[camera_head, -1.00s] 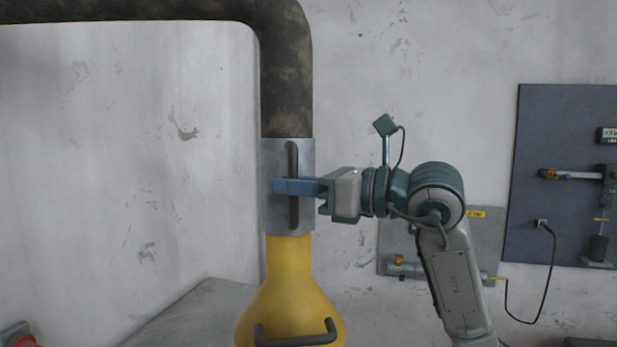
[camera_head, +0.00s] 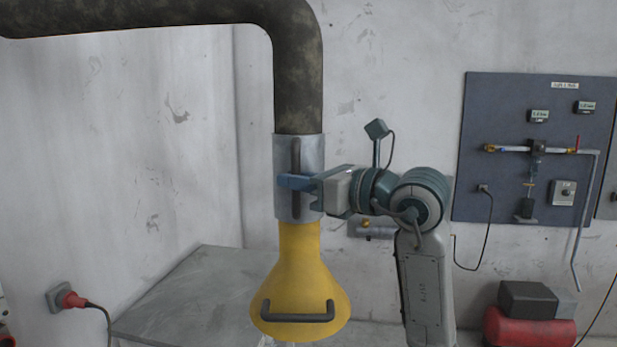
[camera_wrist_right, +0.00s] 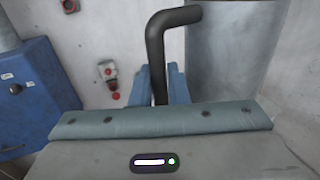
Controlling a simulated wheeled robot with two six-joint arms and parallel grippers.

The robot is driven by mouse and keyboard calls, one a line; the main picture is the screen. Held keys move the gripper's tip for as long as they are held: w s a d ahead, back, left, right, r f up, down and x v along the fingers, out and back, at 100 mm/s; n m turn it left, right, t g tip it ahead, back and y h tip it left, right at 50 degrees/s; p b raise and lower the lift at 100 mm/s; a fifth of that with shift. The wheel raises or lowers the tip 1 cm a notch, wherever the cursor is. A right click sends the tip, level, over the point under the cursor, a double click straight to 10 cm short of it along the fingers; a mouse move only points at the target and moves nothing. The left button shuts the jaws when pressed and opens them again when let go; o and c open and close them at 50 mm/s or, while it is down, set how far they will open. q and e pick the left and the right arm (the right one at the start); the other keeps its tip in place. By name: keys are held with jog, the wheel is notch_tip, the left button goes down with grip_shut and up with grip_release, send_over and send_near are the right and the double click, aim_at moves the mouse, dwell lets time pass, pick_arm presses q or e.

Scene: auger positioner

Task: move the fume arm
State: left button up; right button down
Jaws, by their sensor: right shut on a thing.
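The fume arm has a dark mottled duct (camera_head: 298,85), a grey metal collar (camera_head: 312,152) and a yellow hood (camera_head: 298,265) that flares downward. A dark vertical handle (camera_head: 296,207) runs along the collar; it also shows in the right wrist view (camera_wrist_right: 157,45). A second dark handle (camera_head: 297,318) is on the hood's front. My right gripper (camera_head: 290,181), with blue fingers, comes in from the right and is shut on the vertical handle. In the right wrist view, its fingers (camera_wrist_right: 160,85) stand on either side of the handle. My left gripper is not in view.
A grey table (camera_head: 190,300) stands below and behind the hood. A dark wall panel (camera_head: 500,130) with gauges and piping is at the right. A red tank (camera_head: 520,328) sits below it. A red plug with a cable (camera_head: 72,299) is on the left wall.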

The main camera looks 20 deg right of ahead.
jog(key=shift+r, duration=0.1)
jog(key=c, duration=1.5)
grip_release()
jog(key=shift+a, duration=0.35)
jog(key=shift+s+d+b, duration=0.2)
jog(key=shift+d+b, duration=0.1)
jog(key=shift+d, duration=0.05)
jog(key=b+v, duration=0.5)
jog(key=v, duration=0.5)
jog(key=shift+s, duration=0.15)
